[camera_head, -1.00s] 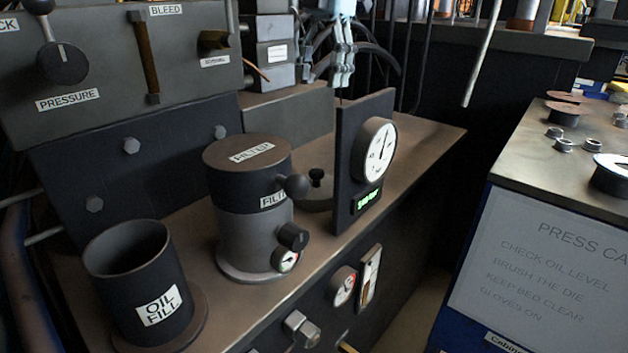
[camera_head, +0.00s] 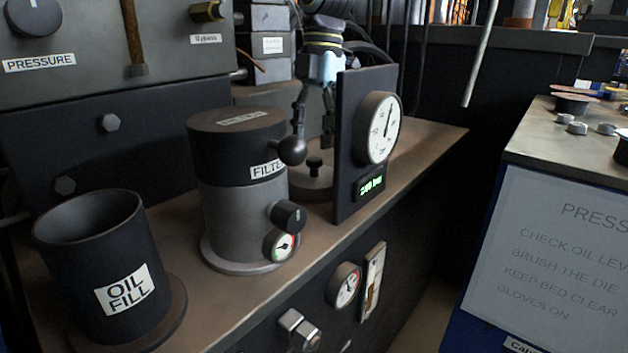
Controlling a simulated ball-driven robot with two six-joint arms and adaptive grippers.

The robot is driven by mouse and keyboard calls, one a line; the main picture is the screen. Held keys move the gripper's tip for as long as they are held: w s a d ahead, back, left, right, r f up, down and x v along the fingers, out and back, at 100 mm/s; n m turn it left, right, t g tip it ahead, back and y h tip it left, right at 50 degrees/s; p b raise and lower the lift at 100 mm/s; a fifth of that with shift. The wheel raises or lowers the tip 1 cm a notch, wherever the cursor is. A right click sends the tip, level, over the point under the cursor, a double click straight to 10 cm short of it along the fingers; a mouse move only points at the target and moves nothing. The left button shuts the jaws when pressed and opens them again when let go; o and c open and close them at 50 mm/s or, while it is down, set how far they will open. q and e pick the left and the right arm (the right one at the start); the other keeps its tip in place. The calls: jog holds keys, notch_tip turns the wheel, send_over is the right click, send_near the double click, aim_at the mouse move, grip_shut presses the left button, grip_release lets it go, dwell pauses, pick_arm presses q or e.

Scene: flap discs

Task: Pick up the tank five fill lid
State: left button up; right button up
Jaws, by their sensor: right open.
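A low round dark lid with a small black knob (camera_head: 314,168) sits on the bench between the filter housing and the gauge panel. It fits the tank fill lid, but I see no tank number on it. The filter hides part of its left side and the panel part of its right. My right gripper (camera_head: 313,138) hangs fingers down just above the knob. Its fingers are apart with nothing between them. I cannot tell whether a fingertip touches the lid. My left gripper is not in view.
The filter housing (camera_head: 241,190) with its ball handle stands close on the left. The upright gauge panel (camera_head: 348,150) stands close on the right. An open oil fill cup (camera_head: 105,265) stands at front left. Cables hang behind. The bench (camera_head: 425,135) is clear toward its far right end.

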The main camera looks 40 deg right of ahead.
aim_at(315, 158)
jog(key=f, duration=0.3)
jog(key=f+b, duration=0.1)
jog(key=shift+s+a+f, duration=0.3)
jog(key=shift+s, duration=0.05)
jog(key=shift+f, duration=0.4)
grip_shut()
